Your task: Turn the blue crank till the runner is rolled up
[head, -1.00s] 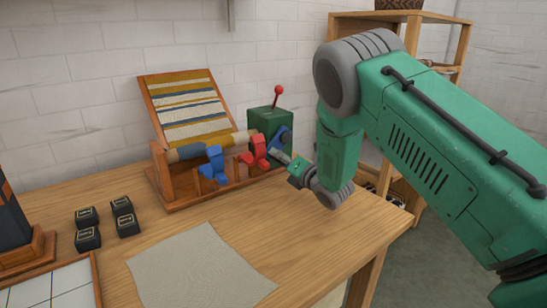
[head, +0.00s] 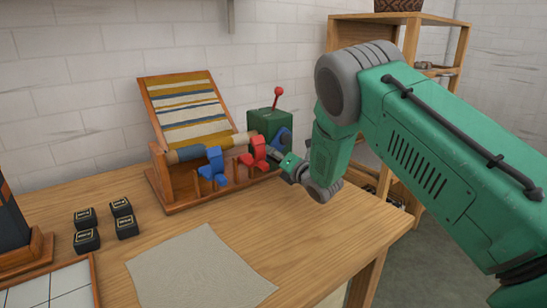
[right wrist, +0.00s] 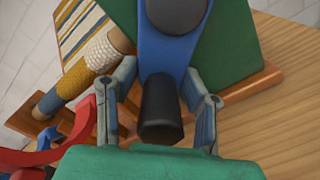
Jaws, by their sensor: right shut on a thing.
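The blue crank (head: 284,137) is on the side of a green box (head: 270,122) at the right end of a wooden stand. In the right wrist view, its blue arm (right wrist: 170,58) ends in a black handle (right wrist: 160,112) between my fingers. My right gripper (head: 291,164) is shut on this handle; it also shows in the right wrist view (right wrist: 158,84). The striped runner (head: 188,105) lies over the sloped board, and part of it is wound on the roller (head: 187,153) below. My left gripper is not in view.
A blue clamp (head: 213,164) and a red clamp (head: 256,153) stand along the roller's front. A red-knobbed lever (head: 277,97) rises from the green box. Several black blocks (head: 87,240) and a grey cloth (head: 200,268) lie on the table. A shelf (head: 411,30) stands behind my right arm.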

